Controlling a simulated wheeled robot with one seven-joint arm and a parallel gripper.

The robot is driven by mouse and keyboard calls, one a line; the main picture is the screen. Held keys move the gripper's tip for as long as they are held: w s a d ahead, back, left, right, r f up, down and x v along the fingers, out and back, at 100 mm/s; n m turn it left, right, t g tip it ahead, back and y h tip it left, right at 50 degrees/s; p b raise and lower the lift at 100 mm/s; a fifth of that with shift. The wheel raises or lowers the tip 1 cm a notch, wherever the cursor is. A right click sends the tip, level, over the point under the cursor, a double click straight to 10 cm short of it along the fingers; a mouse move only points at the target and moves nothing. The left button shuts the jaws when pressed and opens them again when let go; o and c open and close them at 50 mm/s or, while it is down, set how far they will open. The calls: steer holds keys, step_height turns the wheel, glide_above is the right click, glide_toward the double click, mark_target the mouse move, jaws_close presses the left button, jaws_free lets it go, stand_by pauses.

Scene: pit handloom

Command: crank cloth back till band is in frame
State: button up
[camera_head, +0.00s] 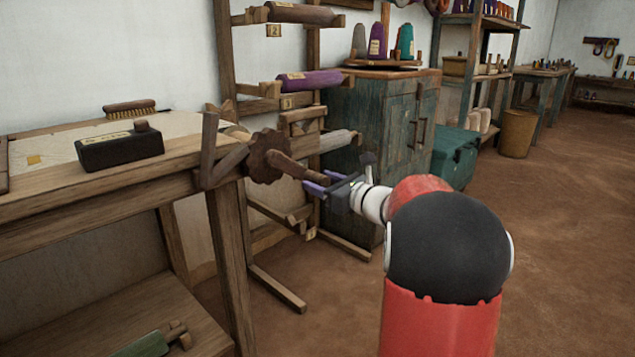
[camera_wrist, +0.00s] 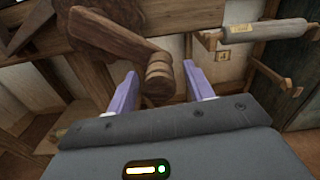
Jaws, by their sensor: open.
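A wooden crank with a toothed wheel (camera_head: 267,158) sits at the right end of the wooden loom frame (camera_head: 110,192). Its handle (camera_head: 305,175) points toward my gripper (camera_head: 322,182). In the wrist view the rounded handle end (camera_wrist: 158,80) lies between the two purple fingers of my gripper (camera_wrist: 160,88), with gaps showing on both sides. The jaws are open.
A black box (camera_head: 118,149) and a brush (camera_head: 130,108) rest on the loom top. A wooden rack with rolls (camera_head: 307,82) stands behind the crank. A teal cabinet (camera_head: 375,125) is behind my gripper. Open floor (camera_head: 565,230) lies to the right.

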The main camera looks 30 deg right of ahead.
steer(key=shift+w+a, duration=0.25)
steer(key=shift+w, duration=0.45)
jaws_close()
